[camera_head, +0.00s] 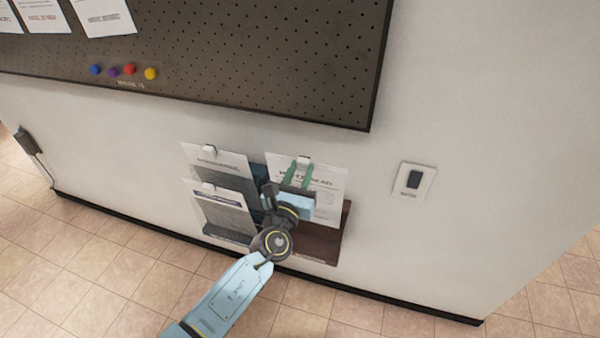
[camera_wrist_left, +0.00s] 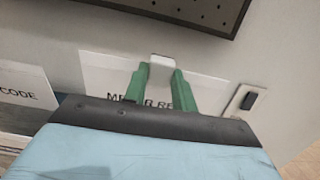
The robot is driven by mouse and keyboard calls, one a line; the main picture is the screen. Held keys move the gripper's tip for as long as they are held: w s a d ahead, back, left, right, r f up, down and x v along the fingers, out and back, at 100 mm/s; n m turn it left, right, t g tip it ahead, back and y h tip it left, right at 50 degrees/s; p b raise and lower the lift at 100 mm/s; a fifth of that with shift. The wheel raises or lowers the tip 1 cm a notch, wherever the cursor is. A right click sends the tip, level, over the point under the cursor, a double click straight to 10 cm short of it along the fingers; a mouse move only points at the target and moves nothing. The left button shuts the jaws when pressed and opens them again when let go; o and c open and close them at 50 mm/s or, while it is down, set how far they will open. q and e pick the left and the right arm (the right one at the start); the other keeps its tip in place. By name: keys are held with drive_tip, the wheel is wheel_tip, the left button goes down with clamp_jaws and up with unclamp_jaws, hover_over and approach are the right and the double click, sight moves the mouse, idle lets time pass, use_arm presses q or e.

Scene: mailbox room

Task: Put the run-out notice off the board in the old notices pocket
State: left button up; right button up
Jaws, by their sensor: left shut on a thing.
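My left gripper (camera_head: 299,172) reaches in to the wall pockets below the board. Its green fingers are shut on the white tab at the top of a notice (camera_head: 327,181). The sheet is at the brown pocket (camera_head: 333,236); I cannot tell how far inside it is. In the left wrist view, the fingers (camera_wrist_left: 160,75) are on the tab (camera_wrist_left: 161,60) of the notice (camera_wrist_left: 105,76), whose heading is partly hidden. The dark pegboard (camera_head: 250,50) is above, with several white sheets (camera_head: 103,15) at its top left. My right gripper is not in view.
Two other sheets with white tabs stand in pockets to the left, an upper one (camera_head: 217,160) and a lower one (camera_head: 222,208). Several coloured pins (camera_head: 130,69) sit low on the board. A wall switch (camera_head: 414,181) is to the right, with bare wall between.

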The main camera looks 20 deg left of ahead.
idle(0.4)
use_arm(q)
drive_tip(key=o, duration=1)
drive_tip(key=s, duration=0.4)
drive_tip(key=s+f, duration=0.1)
drive_tip(key=s, duration=0.3)
drive_tip(key=s+f, duration=0.1)
drive_tip(key=s, duration=0.4)
drive_tip(key=shift+s+a, duration=0.1)
drive_tip(key=shift+a, duration=0.1)
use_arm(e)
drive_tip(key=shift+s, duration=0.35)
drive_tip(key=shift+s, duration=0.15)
